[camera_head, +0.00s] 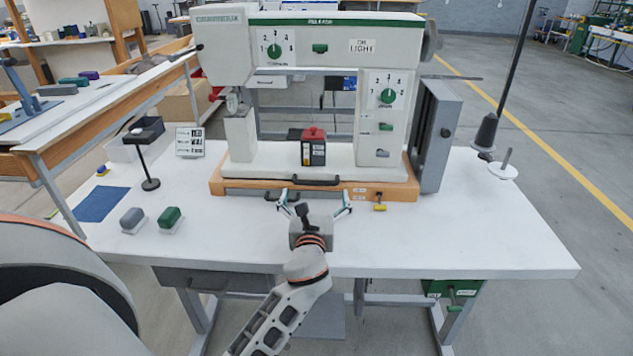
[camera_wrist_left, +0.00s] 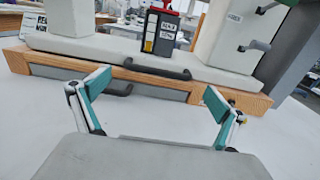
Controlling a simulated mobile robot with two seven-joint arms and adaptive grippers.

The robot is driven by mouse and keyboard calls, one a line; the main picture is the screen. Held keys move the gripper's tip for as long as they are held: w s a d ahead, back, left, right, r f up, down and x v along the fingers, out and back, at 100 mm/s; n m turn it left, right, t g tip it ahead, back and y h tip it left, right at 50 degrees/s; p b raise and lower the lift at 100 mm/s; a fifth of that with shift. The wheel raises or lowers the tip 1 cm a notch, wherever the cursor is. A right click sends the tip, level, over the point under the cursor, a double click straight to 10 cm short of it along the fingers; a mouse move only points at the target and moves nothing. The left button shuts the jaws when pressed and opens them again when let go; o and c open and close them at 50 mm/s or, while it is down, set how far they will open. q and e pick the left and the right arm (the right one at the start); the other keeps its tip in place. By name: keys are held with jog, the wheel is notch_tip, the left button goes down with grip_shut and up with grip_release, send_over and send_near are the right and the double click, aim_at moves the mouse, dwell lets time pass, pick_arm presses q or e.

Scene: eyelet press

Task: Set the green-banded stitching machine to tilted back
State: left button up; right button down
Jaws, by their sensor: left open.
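The green-banded stitching machine (camera_head: 308,18) stands upright on an orange wooden base (camera_head: 390,190) on the white table. A dark handle (camera_head: 315,180) is on the front of its light bed, and it shows in the left wrist view (camera_wrist_left: 157,69). A second dark handle (camera_wrist_left: 107,88) sits lower on the grey front panel. My left gripper (camera_head: 313,203) is open and empty in front of the base. Its fingers (camera_wrist_left: 154,100) stand wide apart on either side of the handles in the left wrist view, apart from them. My right gripper is not in view.
A black and red box (camera_head: 313,148) stands on the bed. A grey panel (camera_head: 434,135) stands at the machine's right. A small yellow item (camera_head: 380,207) lies before the base. Grey and green blocks (camera_head: 170,217) and a black stand (camera_head: 149,165) are at left. The table's right front is clear.

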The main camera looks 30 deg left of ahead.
aim_at(316, 184)
pick_arm(q)
jog(key=shift+b+x, duration=0.3)
jog(key=shift+x, duration=2.5)
jog(key=c, duration=1.3)
